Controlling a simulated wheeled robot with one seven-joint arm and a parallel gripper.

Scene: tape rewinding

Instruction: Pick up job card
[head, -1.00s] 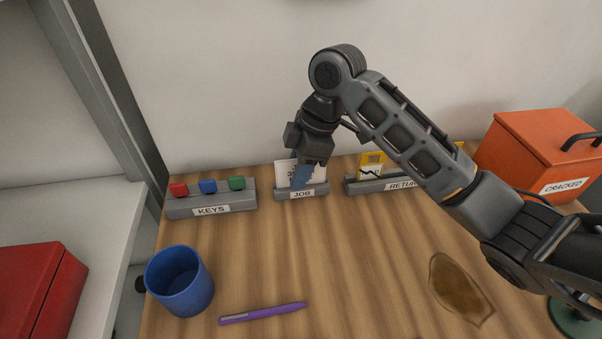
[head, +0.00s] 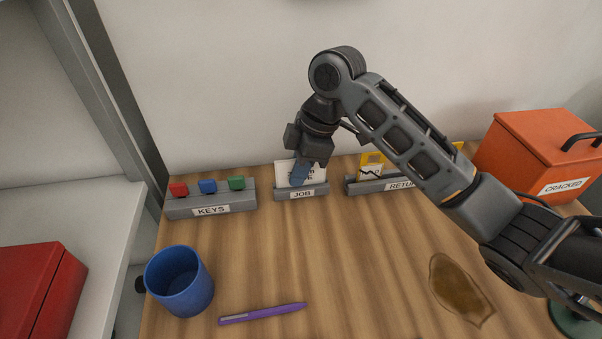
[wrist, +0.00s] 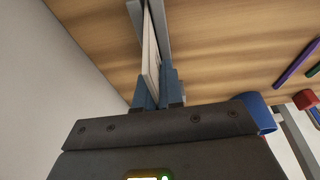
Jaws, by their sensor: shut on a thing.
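The white job card (head: 284,172) stands upright in the grey holder labelled JOB (head: 302,195) at the back of the desk. Its printed text is partly hidden by my gripper. My gripper (head: 299,180) reaches down over the card with its blue fingers shut on it. In the wrist view, the card (wrist: 151,62) is seen edge-on between the blue fingertips (wrist: 158,85). The card's lower edge is at the holder, and I cannot tell whether it is clear of the slot.
A KEYS rack (head: 211,204) with coloured keys stands left, a RETURN rack (head: 376,185) right. An orange CRACKED box (head: 535,155) is at far right. A blue mug (head: 180,282), purple pen (head: 262,314) and brown stain (head: 458,290) lie in front. The middle desk is clear.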

